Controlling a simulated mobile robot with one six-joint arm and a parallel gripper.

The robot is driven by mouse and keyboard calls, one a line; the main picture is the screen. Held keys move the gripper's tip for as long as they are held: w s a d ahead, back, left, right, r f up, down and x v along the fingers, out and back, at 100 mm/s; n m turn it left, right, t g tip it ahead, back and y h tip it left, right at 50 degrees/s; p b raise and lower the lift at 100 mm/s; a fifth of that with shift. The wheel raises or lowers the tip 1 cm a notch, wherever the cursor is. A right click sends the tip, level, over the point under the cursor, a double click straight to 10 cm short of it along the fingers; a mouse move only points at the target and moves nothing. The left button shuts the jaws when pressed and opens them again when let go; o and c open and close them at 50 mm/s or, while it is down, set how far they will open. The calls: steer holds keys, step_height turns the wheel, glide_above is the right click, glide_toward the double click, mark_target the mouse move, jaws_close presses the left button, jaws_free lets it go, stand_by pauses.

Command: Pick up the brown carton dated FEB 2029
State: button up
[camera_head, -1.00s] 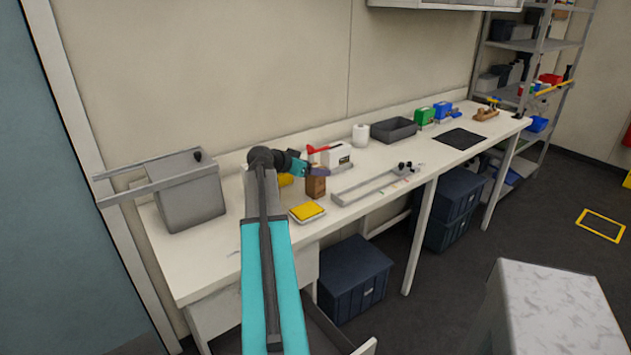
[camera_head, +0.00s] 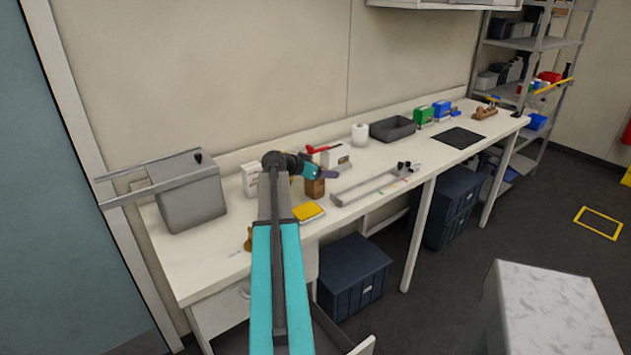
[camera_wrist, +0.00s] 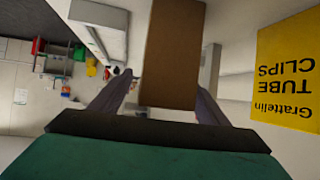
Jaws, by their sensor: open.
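A small brown carton (camera_head: 315,187) stands upright on the bench, partly hidden by my gripper (camera_head: 328,173) at its top. In the wrist view the brown carton (camera_wrist: 172,50) fills the middle, between the two spread fingers of my gripper (camera_wrist: 162,97). The fingers are open, one to each side of it. I cannot tell whether they touch it. No date can be read on the carton in either view.
A yellow tube clips box (camera_wrist: 287,75) is close beside the carton; a yellow-topped box (camera_head: 308,211) lies in front of it. A white box (camera_head: 336,158) stands behind. A metal rail (camera_head: 375,187) lies to the right. A grey bin (camera_head: 190,195) stands left.

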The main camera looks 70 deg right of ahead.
stand_by(0.3)
steer(key=c, duration=1.3)
steer(key=shift+r, duration=0.1)
steer(key=s+a+r+b, duration=0.2)
steer(key=a, duration=0.5)
steer(key=s+a+r+b, duration=0.2)
steer(key=a+b, duration=0.1)
steer(key=a, duration=0.5)
steer(key=shift+s+a+r, duration=0.2)
steer(key=shift+r, duration=0.2)
